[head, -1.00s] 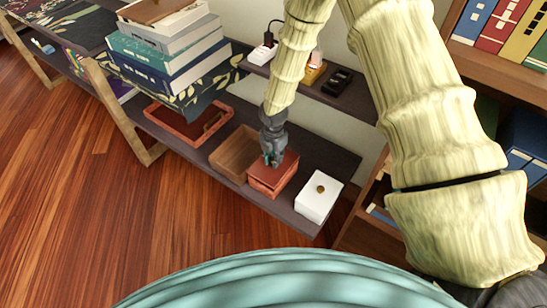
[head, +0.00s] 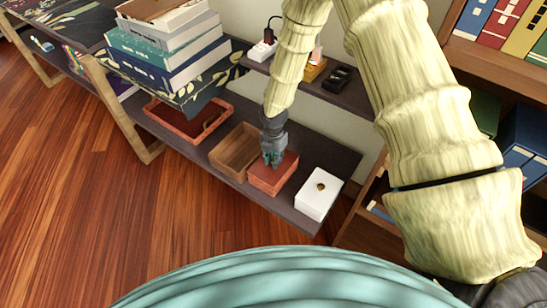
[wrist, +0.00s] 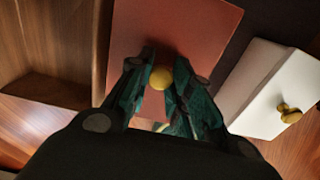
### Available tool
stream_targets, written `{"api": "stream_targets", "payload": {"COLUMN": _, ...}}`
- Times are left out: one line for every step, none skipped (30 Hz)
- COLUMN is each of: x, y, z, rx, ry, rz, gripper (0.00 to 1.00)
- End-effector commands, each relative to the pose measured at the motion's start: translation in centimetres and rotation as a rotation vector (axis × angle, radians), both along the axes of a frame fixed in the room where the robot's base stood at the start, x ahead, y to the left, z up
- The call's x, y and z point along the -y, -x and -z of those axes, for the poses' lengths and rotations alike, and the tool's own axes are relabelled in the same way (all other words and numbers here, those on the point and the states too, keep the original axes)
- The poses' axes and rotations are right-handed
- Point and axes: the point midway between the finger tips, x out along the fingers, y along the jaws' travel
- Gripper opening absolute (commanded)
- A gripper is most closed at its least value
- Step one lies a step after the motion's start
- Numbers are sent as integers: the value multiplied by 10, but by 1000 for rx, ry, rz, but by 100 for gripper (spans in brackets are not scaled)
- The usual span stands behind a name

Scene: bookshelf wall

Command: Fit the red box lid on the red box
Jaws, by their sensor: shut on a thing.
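The red box (head: 262,181) stands on the dark lower shelf, between a brown open box and a white box. The red box lid (head: 286,167) lies on top of it, looking about level and lined up with the box. In the wrist view the red lid (wrist: 200,35) fills the top middle, with a round brass knob (wrist: 161,77) between the fingers. My gripper (head: 272,160) is over the lid, its fingers (wrist: 160,85) shut on the knob. The fingers hide part of the lid; whether it is fully seated I cannot tell.
The open brown box (head: 235,150) is close on the left, and the white box (head: 318,195) with a brass knob close on the right. A red tray (head: 185,128) and a book stack (head: 165,45) are further left. An upper shelf (head: 315,88) is behind my arm.

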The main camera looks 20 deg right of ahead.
Motion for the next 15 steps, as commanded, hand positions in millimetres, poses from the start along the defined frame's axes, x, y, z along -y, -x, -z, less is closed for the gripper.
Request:
{"api": "stream_targets", "payload": {"x": 0, "y": 0, "z": 1, "rx": 0, "ry": 0, "rz": 0, "gripper": 0}}
{"api": "stream_targets", "payload": {"x": 0, "y": 0, "z": 1, "rx": 0, "ry": 0, "rz": 0, "gripper": 23}}
{"api": "stream_targets", "payload": {"x": 0, "y": 0, "z": 1, "rx": 0, "ry": 0, "rz": 0, "gripper": 30}}
{"api": "stream_targets", "payload": {"x": 0, "y": 0, "z": 1, "rx": 0, "ry": 0, "rz": 0, "gripper": 36}}
{"api": "stream_targets", "payload": {"x": 0, "y": 0, "z": 1, "rx": 0, "ry": 0, "rz": 0, "gripper": 41}}
{"api": "stream_targets", "payload": {"x": 0, "y": 0, "z": 1, "rx": 0, "ry": 0, "rz": 0, "gripper": 46}}
{"api": "stream_targets", "payload": {"x": 0, "y": 0, "z": 1, "rx": 0, "ry": 0, "rz": 0, "gripper": 46}}
{"api": "stream_targets", "payload": {"x": 0, "y": 0, "z": 1, "rx": 0, "ry": 0, "rz": 0, "gripper": 46}}
{"api": "stream_targets", "payload": {"x": 0, "y": 0, "z": 1, "rx": 0, "ry": 0, "rz": 0, "gripper": 46}}
{"api": "stream_targets", "payload": {"x": 0, "y": 0, "z": 1, "rx": 0, "ry": 0, "rz": 0, "gripper": 46}}
{"api": "stream_targets", "payload": {"x": 0, "y": 0, "z": 1, "rx": 0, "ry": 0, "rz": 0, "gripper": 46}}
{"api": "stream_targets", "payload": {"x": 0, "y": 0, "z": 1, "rx": 0, "ry": 0, "rz": 0, "gripper": 46}}
{"api": "stream_targets", "payload": {"x": 0, "y": 0, "z": 1, "rx": 0, "ry": 0, "rz": 0, "gripper": 46}}
{"api": "stream_targets", "payload": {"x": 0, "y": 0, "z": 1, "rx": 0, "ry": 0, "rz": 0, "gripper": 46}}
{"api": "stream_targets", "payload": {"x": 0, "y": 0, "z": 1, "rx": 0, "ry": 0, "rz": 0, "gripper": 46}}
